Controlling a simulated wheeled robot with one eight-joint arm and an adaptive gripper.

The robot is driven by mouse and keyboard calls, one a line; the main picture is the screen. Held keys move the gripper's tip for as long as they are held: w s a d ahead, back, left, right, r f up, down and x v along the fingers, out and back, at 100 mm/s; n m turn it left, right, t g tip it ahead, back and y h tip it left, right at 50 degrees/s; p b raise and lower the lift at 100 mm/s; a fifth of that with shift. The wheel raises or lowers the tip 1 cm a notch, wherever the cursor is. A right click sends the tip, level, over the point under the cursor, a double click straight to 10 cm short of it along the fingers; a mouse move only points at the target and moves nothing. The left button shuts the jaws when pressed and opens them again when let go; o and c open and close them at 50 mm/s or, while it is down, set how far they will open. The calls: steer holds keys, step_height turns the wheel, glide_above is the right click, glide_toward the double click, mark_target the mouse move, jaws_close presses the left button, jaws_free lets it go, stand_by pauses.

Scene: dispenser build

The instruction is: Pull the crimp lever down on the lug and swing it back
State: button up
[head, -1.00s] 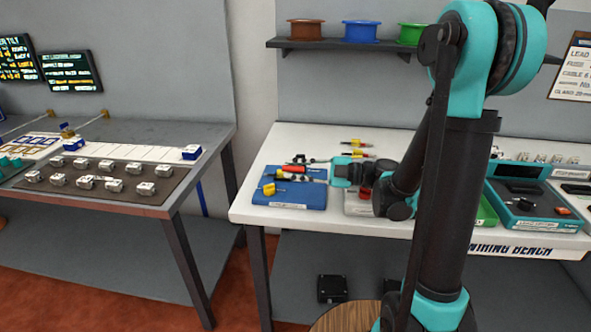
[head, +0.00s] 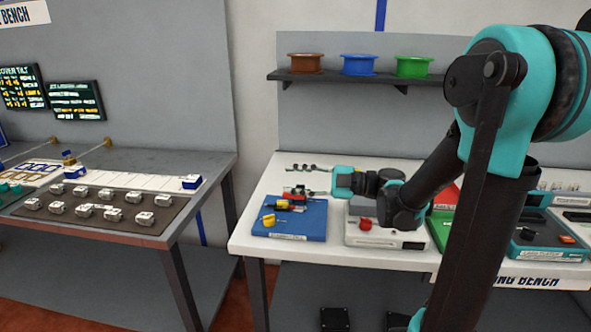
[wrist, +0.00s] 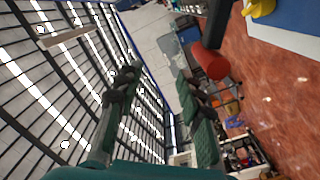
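The crimp lever shows in the wrist view as a red grip (wrist: 209,62) on a dark stem, beside the right finger and outside the gap. In the head view a small red part (head: 297,189), apparently the same grip, shows by the lower finger above the blue crimp base (head: 290,226). A yellow part (head: 268,220) sits on that base; I cannot tell whether it is the lug. My gripper (head: 288,180) points left over the base. Its fingers (wrist: 158,72) are apart with nothing between them. I cannot tell whether a finger touches the lever.
Right of the blue base stands a grey device (head: 372,239) with a red knob, under my arm. A green tray (head: 440,230) and a teal unit (head: 543,238) follow. A shelf (head: 350,77) with spools hangs above. Another table (head: 130,235) stands left.

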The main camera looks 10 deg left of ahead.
steer(key=shift+r, duration=1.75)
steer(key=shift+c, duration=1.2)
steer(key=shift+w, duration=0.3)
steer(key=shift+c, duration=1.1)
steer(key=w+m+h, duration=0.1)
steer(key=w+m+g+h, duration=0.1)
steer(key=shift+w+d+r+m, duration=0.15)
steer(key=shift+d+r+m, duration=0.05)
steer(key=shift+d+m, duration=0.2)
jaws_close()
steer(key=w+d+r+m+g+h, duration=0.2)
steer(key=d+r+m+h, duration=0.3)
steer(key=d+m+h, duration=0.3)
steer(key=s+a+f+m+y, duration=0.1)
steer(key=s+a+f, duration=0.2)
steer(key=a+f, duration=0.4)
steer(key=shift+a+f, duration=0.25)
steer(key=shift+f, duration=1.55)
